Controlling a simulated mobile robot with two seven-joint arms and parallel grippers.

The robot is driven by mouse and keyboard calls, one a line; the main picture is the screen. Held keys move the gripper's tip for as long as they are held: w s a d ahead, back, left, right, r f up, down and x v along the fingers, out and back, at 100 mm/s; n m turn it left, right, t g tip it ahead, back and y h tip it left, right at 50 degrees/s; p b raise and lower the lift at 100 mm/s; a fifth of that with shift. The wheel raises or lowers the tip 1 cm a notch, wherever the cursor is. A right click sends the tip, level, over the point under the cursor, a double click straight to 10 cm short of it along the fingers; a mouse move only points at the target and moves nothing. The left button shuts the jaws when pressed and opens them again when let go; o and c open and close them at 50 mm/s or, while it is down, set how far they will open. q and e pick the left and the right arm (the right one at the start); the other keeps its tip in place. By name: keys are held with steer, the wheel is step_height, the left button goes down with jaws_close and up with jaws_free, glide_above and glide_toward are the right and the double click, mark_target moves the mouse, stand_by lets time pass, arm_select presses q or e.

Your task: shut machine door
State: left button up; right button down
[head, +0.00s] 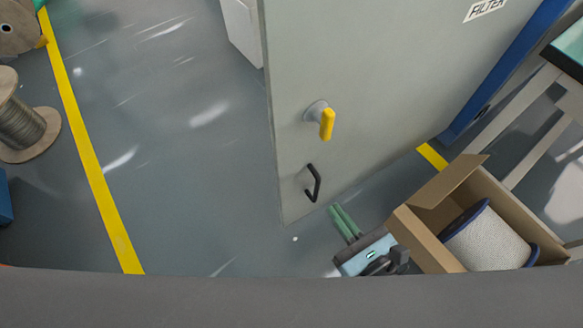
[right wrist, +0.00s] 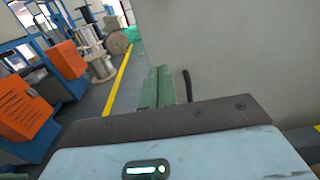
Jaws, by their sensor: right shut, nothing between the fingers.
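The machine door (head: 380,90) is a tall grey panel in the head view, with a yellow knob (head: 326,122) and a black pull handle (head: 314,183) below it. It also fills the right of the right wrist view (right wrist: 235,55), where part of the black handle (right wrist: 187,85) shows. The door's free edge is on its left side; whether it is latched cannot be told. My right gripper (head: 340,218), with green fingers, is shut and empty, a little below and to the right of the handle in the head view. In the right wrist view its fingers (right wrist: 158,85) show beside the handle. My left gripper is not in view.
An open cardboard box (head: 415,235) with a white spool (head: 487,240) stands right of my right gripper. A table (head: 520,115) is at the right. Wooden cable reels (head: 40,150) stand at the left, beyond a yellow floor line (head: 95,170). The floor between is clear.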

steer(key=shift+w, duration=0.1)
steer(key=p, duration=0.2)
glide_toward(293, 153)
steer(key=x, duration=0.6)
steer(key=shift+w+a, duration=0.15)
steer(key=shift+w, duration=0.25)
steer(key=shift+a, duration=0.1)
